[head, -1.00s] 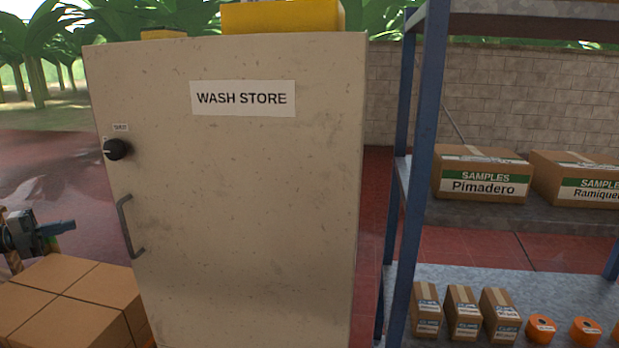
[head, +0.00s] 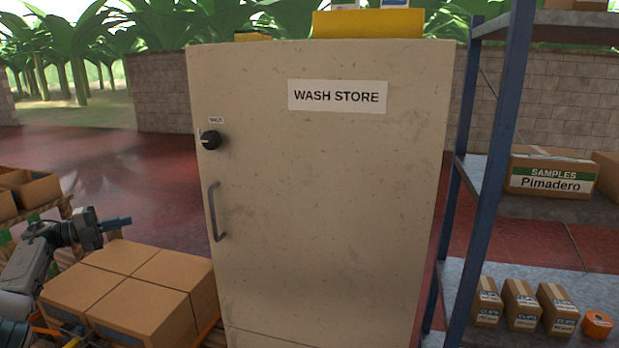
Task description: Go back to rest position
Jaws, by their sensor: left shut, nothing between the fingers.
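My left gripper (head: 117,223) is at the left in the head view, at the end of my left arm. Its fingers are together, pointing right, with nothing seen between them. It is in the air above the closed cardboard boxes (head: 130,283) and left of the cabinet, apart from the cabinet's handle. My right gripper is not in view.
A beige cabinet (head: 330,200) marked WASH STORE stands in the middle, door shut, with a black knob (head: 210,140) and a handle (head: 215,212). Open cartons (head: 30,188) are at far left.

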